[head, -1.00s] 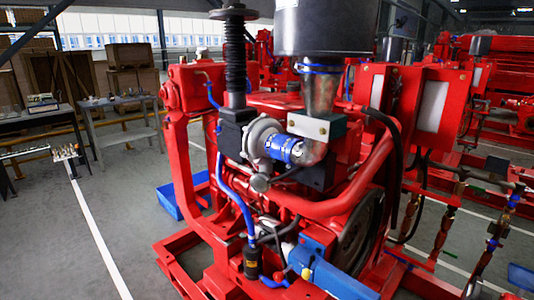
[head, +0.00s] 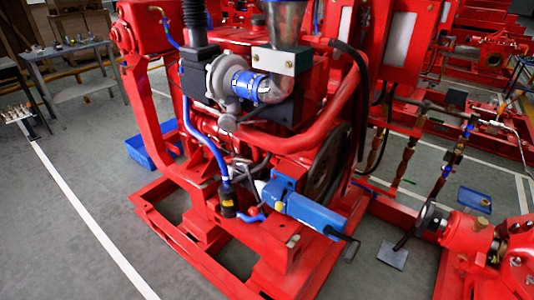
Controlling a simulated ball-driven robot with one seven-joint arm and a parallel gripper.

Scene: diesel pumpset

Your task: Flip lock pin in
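A blue unit (head: 310,211) is mounted low on the side of the red diesel engine (head: 318,92), at the middle of the head view. A black crank-like handle (head: 347,240) sticks out at its right end. A small yellowish knob (head: 280,206) is on its left part. The lock pin is too small to make out for sure; I cannot tell which small part it is or how it is set. My gripper is not in view.
The red base frame (head: 209,265) surrounds the engine's foot. A red pump (head: 485,236) stands at the right. Grey floor is free at the lower left, along a white line (head: 92,222). A grey bench (head: 75,54) stands at the upper left.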

